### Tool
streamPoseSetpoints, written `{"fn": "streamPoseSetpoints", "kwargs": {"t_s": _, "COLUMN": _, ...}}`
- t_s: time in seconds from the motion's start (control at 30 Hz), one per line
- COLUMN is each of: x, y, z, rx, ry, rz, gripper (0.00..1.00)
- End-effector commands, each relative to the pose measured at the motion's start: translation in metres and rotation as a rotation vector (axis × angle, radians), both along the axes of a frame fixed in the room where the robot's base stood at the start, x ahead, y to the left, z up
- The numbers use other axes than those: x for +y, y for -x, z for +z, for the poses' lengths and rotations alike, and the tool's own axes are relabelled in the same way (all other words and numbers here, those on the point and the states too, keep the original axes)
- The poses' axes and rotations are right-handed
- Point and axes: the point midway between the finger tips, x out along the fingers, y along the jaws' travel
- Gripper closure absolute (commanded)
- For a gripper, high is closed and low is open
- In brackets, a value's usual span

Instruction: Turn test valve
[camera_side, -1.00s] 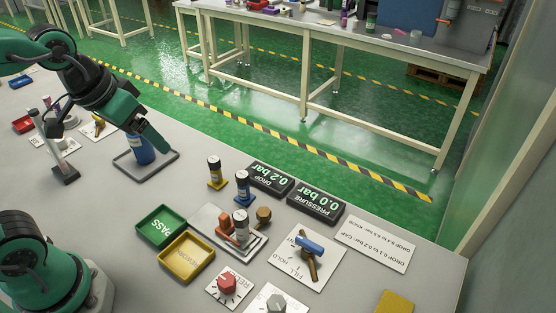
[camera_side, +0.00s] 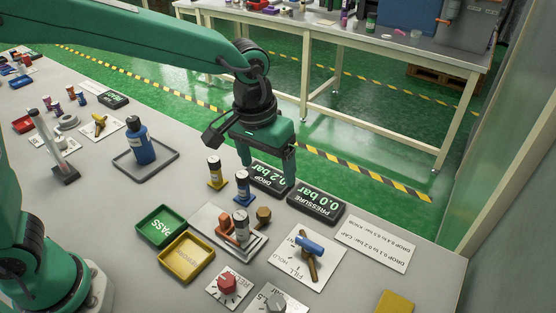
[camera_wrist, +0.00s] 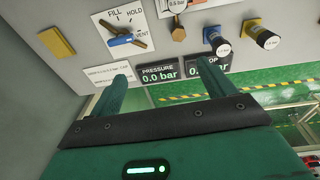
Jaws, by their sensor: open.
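The test valve (camera_side: 309,252) has a blue-ended brass handle on a white plate marked FILL and HOLD, at the front right in the side view. In the wrist view the valve (camera_wrist: 126,39) lies at the upper left, and its plate also reads VENT. My gripper (camera_side: 268,175) is open and empty. It hangs over the pressure and drop displays, behind and left of the valve, apart from it. In the wrist view its two fingers (camera_wrist: 162,85) spread below the displays. A column stands in the holder (camera_side: 243,240) left of the valve.
The pressure display (camera_side: 316,203) reads 0.0 bar. The drop display (camera_side: 262,178) is partly hidden by my gripper.

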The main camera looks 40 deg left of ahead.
Motion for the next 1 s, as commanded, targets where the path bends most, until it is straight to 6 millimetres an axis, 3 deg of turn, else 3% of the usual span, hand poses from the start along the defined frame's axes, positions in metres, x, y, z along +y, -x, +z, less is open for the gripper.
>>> {"fn": "streamPoseSetpoints", "kwargs": {"t_s": 0.2, "x": -0.053, "y": -0.007, "z": -0.038, "rx": 0.061, "ry": -0.027, "rz": -0.005, "gripper": 0.18}}
{"fn": "streamPoseSetpoints", "kwargs": {"t_s": 0.43, "x": -0.092, "y": -0.006, "z": -0.070, "rx": 0.101, "ry": -0.054, "rz": -0.003, "gripper": 0.18}}
{"fn": "streamPoseSetpoints", "kwargs": {"t_s": 0.6, "x": -0.103, "y": -0.004, "z": -0.079, "rx": 0.111, "ry": -0.062, "rz": 0.000, "gripper": 0.18}}
{"fn": "streamPoseSetpoints", "kwargs": {"t_s": 1.0, "x": -0.103, "y": -0.004, "z": -0.089, "rx": 0.113, "ry": -0.063, "rz": 0.000, "gripper": 0.18}}
